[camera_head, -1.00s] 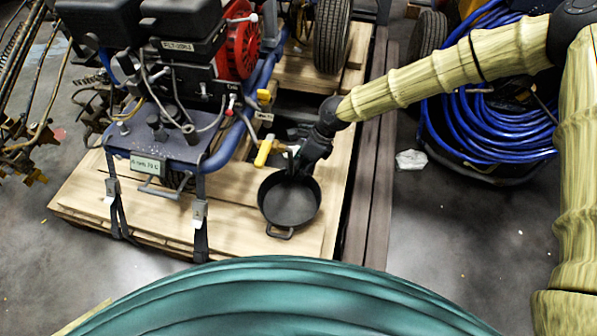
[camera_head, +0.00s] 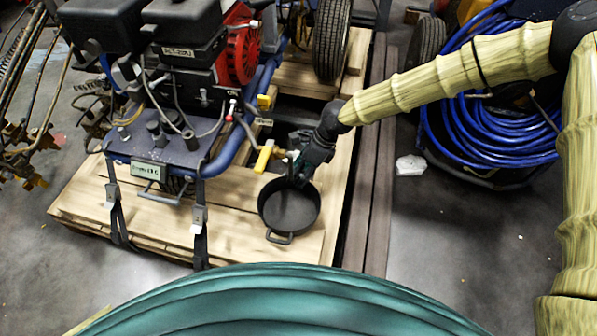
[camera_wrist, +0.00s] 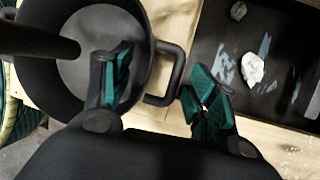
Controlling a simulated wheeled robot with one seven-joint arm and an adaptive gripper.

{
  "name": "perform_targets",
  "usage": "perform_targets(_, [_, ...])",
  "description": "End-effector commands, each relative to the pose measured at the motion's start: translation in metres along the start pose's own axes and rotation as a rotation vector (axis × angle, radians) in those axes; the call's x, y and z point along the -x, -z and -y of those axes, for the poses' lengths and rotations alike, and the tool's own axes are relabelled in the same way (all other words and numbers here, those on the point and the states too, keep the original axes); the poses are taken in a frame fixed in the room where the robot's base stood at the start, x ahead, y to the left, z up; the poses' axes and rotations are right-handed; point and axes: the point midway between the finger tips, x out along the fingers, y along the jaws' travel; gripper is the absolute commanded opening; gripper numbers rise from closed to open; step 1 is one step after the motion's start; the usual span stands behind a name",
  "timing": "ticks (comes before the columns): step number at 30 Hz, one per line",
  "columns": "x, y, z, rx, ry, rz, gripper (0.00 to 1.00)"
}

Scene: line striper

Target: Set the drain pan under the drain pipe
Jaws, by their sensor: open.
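The drain pan (camera_head: 289,212) is a round black pan with loop handles, resting upright on the wooden pallet in front of the machine. In the wrist view the pan (camera_wrist: 100,45) fills the upper left. My gripper (camera_head: 297,173) is at the pan's far side. In the wrist view my gripper (camera_wrist: 158,85) is open, one finger over the pan's inside and the other beyond its loop handle (camera_wrist: 170,72), which shows between them. A yellow-handled valve (camera_head: 264,157) sits just behind the pan, on the drain line. A dark rod, perhaps the drain pipe (camera_wrist: 35,40), crosses above the pan in the wrist view.
The line striper (camera_head: 180,100) stands on the pallet (camera_head: 235,225), left of and behind the pan. Strap ends hang at its front. Coiled blue hose (camera_head: 490,130) lies at the right. Floor between pallet and hose is mostly clear, with a white scrap (camera_head: 411,165).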

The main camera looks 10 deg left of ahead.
Motion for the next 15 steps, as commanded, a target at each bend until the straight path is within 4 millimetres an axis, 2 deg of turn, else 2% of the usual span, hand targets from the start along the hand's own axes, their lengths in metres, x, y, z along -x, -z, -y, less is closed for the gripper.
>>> perform_targets(1, [0.012, -0.002, 0.000, -0.001, 0.001, 0.002, 0.59])
perform_targets(3, [0.024, -0.002, 0.000, -0.001, 0.001, 0.002, 0.59])
perform_targets(15, [0.087, -0.001, 0.000, -0.001, 0.001, 0.001, 0.59])
